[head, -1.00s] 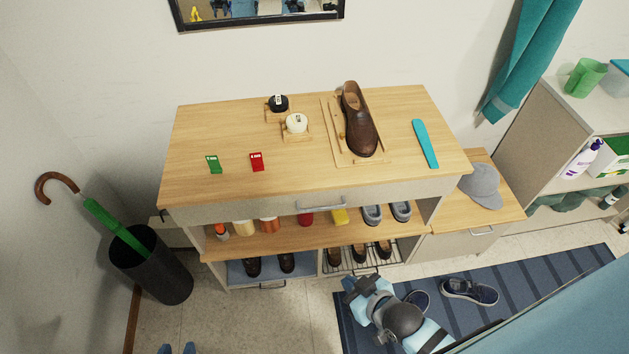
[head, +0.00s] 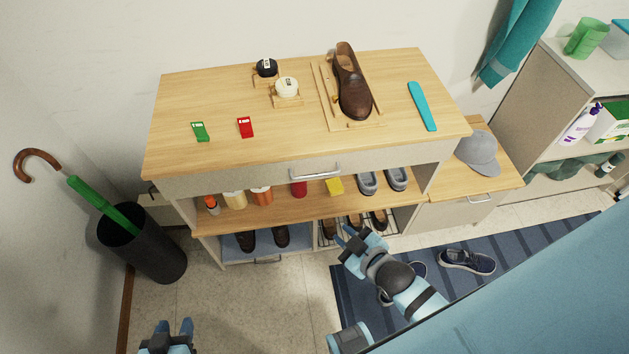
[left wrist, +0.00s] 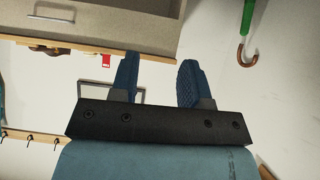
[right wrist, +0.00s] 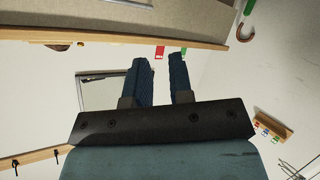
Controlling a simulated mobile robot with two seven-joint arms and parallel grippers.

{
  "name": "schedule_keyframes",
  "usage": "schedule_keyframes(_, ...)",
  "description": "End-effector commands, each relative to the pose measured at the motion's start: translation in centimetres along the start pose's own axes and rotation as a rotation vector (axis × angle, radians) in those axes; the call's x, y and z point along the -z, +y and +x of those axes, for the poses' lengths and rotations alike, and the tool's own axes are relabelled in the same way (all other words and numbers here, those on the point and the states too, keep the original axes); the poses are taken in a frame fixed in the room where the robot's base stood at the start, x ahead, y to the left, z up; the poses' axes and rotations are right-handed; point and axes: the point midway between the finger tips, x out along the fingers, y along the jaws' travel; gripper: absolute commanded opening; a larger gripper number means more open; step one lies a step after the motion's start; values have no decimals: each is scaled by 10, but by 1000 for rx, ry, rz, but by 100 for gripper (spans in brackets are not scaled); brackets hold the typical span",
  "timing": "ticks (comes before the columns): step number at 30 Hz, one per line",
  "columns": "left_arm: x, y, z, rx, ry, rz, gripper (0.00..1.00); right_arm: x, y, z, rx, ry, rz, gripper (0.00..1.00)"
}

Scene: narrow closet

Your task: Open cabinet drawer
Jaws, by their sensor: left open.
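The wooden-topped cabinet (head: 215,155) has a wide grey drawer front (head: 240,180) under its top, with a silver bar handle (head: 316,172) near the middle. The drawer looks shut. The handle also shows at the top of the left wrist view (left wrist: 52,18) and the right wrist view (right wrist: 131,3). My left gripper (head: 174,328) is open and empty at the bottom edge of the head view, well short of the cabinet. My right gripper (head: 352,238) is open and empty, below the handle in the picture, overlapping the lower shoe rack. Neither gripper touches the drawer.
On the top are a brown shoe (head: 352,90), a blue shoehorn (head: 422,107), tins and small tags. A low bench (head: 445,185) with a grey cap stands right. An umbrella bin (head: 145,250) stands left. Shoes lie on the striped mat (head: 350,305). The floor before the cabinet's left is clear.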

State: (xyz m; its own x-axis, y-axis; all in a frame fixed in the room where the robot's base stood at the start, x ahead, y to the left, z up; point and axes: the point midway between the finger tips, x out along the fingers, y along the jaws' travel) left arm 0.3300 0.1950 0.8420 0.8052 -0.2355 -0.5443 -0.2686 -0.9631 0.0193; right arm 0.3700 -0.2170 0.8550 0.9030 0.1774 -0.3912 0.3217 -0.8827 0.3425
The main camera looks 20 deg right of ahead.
Motion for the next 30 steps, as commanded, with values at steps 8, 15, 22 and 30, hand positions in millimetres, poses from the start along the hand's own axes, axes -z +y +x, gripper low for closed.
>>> schedule_keyframes(8,-75,7,58,-18,13,-9,43,-56,22,80,-276,208,-666,21)
schedule_keyframes(15,-100,8,80,-23,28,-15,43,-70,34,109,-487,274,-1097,21)
schedule_keyframes(22,-99,9,81,-26,31,-17,43,-66,40,116,-552,283,-1221,21)
schedule_keyframes(30,-96,9,80,-28,42,-18,43,-44,51,152,-553,285,-1221,21)
